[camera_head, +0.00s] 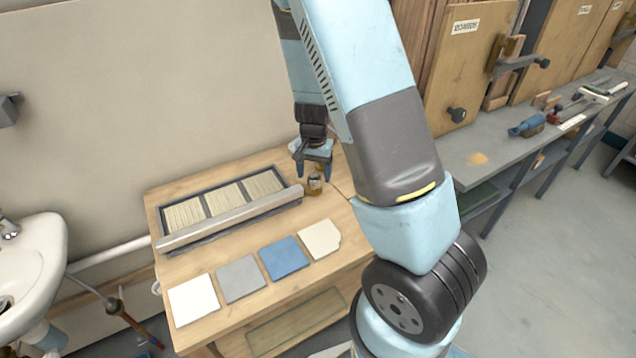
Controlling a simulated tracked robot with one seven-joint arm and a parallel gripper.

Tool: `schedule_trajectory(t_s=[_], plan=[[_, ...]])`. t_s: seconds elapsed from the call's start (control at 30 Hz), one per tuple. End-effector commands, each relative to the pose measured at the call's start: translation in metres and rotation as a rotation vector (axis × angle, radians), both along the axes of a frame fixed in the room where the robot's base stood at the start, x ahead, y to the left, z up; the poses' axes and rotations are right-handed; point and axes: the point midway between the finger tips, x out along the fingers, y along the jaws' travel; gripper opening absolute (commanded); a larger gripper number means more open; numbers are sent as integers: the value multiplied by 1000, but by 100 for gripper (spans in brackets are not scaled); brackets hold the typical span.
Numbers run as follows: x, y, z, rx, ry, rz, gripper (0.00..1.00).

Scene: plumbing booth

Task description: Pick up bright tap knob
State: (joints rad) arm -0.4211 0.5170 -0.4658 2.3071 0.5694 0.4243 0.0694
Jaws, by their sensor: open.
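My gripper (313,168) hangs pointing down over the back right part of the wooden table (335,205). Its two dark fingers are apart. A small brassy, shiny knob-like piece (314,184) stands on the table just below the fingers, close to the right one; this looks like the bright tap knob. I cannot tell whether the fingers reach around it or stay above and behind it. My arm covers the table's right side.
A framed rack (230,201) with three ribbed panels lies left of the gripper. White (194,299), grey (241,278), blue (284,260) and cream (320,240) tiles lie in front. A sink (35,270) stands left. A grey bench (490,160) with tools is at right.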

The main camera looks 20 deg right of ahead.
Motion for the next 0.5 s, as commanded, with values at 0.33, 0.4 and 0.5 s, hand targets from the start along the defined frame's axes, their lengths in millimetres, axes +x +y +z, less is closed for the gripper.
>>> schedule_trajectory(t_s=[0.33, 0.4, 0.5], plan=[[-3, 2, -40, 0, 1, -3, 74], [-3, 2, -42, 0, 0, -1, 74], [-2, 2, -42, 0, 0, 0, 74]])
